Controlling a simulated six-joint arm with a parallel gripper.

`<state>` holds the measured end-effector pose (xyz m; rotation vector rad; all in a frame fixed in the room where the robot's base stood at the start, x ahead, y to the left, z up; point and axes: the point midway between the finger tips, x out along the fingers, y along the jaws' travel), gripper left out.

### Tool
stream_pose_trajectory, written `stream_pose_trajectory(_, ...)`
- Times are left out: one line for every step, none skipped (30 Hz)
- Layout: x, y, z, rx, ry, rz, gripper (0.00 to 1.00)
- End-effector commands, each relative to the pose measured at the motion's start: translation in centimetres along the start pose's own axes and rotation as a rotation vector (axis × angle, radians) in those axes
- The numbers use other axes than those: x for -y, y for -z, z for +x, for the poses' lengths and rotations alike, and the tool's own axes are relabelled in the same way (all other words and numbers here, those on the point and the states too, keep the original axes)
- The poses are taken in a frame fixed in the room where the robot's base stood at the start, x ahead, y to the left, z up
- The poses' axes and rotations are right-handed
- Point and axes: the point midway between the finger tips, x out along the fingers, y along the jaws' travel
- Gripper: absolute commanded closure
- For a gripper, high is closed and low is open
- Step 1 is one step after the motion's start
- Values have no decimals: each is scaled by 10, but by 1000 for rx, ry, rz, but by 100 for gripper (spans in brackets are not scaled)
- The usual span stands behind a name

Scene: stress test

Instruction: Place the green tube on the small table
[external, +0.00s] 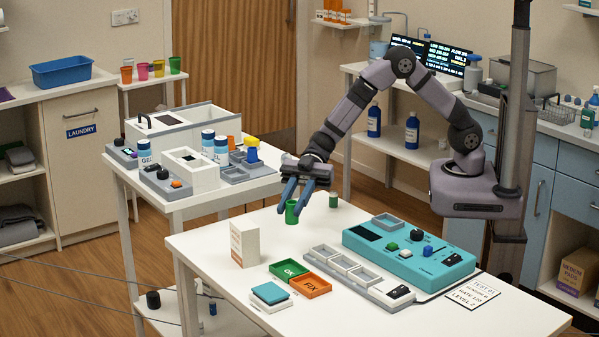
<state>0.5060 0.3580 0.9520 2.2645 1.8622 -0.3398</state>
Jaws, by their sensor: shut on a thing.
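My gripper (295,207) is over the far left part of the front white table. It is shut on a green tube (291,212), which shows between the fingertips. I cannot tell whether the tube's bottom touches the tabletop. A second white table (190,203) stands left of the gripper and holds several devices. I cannot tell for sure which of these is the small table.
A small dark green vial (333,200) stands just right of my gripper. A white carton (245,243), a green OK tray (289,268), an orange FIX tray (311,285) and a teal device (409,255) are on the front table. A blue bin (61,73) is at the left.

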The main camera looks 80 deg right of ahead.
Motion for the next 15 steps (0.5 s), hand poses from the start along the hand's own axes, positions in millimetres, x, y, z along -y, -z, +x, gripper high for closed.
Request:
stream_pose_trajectory(0,0,0,0,-7,1,100)
stream_pose_trajectory(0,0,0,0,-10,1,100)
stream_pose_trajectory(0,0,0,0,-13,1,100)
stream_pose_trajectory(0,0,0,0,-14,2,100)
stream_pose_trajectory(0,-1,0,0,-15,2,100)
stream_pose_trajectory(0,-3,1,1,-14,3,100)
stream_pose_trajectory(0,-5,2,1,-14,4,100)
stream_pose_trajectory(0,-8,2,1,-13,5,100)
stream_pose_trajectory(0,-13,4,2,-12,6,100)
stream_pose_trajectory(0,-17,5,2,-12,5,100)
stream_pose_trajectory(1,-22,6,2,-11,7,100)
stream_pose_trajectory(1,-28,8,2,-12,6,100)
stream_pose_trajectory(0,-32,10,2,-12,7,100)
stream_pose_trajectory(0,-37,11,3,-12,7,100)
stream_pose_trajectory(1,-42,12,3,-11,5,100)
